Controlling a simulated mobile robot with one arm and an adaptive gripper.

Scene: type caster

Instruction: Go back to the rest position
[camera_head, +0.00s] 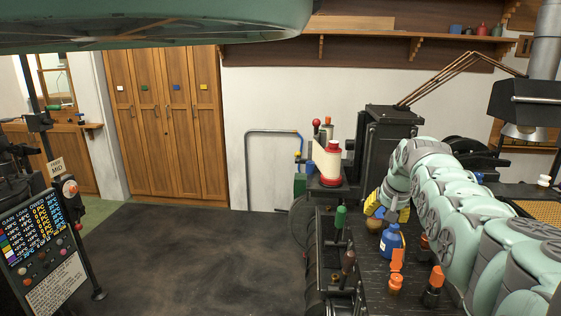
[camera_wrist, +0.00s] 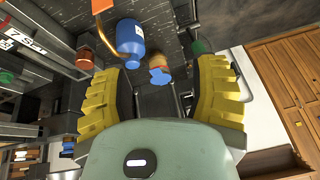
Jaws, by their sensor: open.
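My gripper (camera_wrist: 163,98) shows in the wrist view as two yellow ribbed fingers spread wide apart, with nothing between their tips. In the head view my gripper (camera_head: 386,213) hangs at the end of my pale green arm, low over the dark bench top (camera_head: 372,282). A blue bottle (camera_head: 391,243) stands on the bench just in front of it. The bottle also shows in the wrist view (camera_wrist: 130,41), beyond the fingers to the left. A round brownish jar (camera_head: 374,224) is beside the gripper. My arm hides part of the bench.
A green-handled lever (camera_head: 340,217) rises at the bench's left edge. A red and cream container (camera_head: 328,163) stands behind. A black hood (camera_head: 525,100) hangs at right. The floor (camera_head: 190,260) left of the bench is clear.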

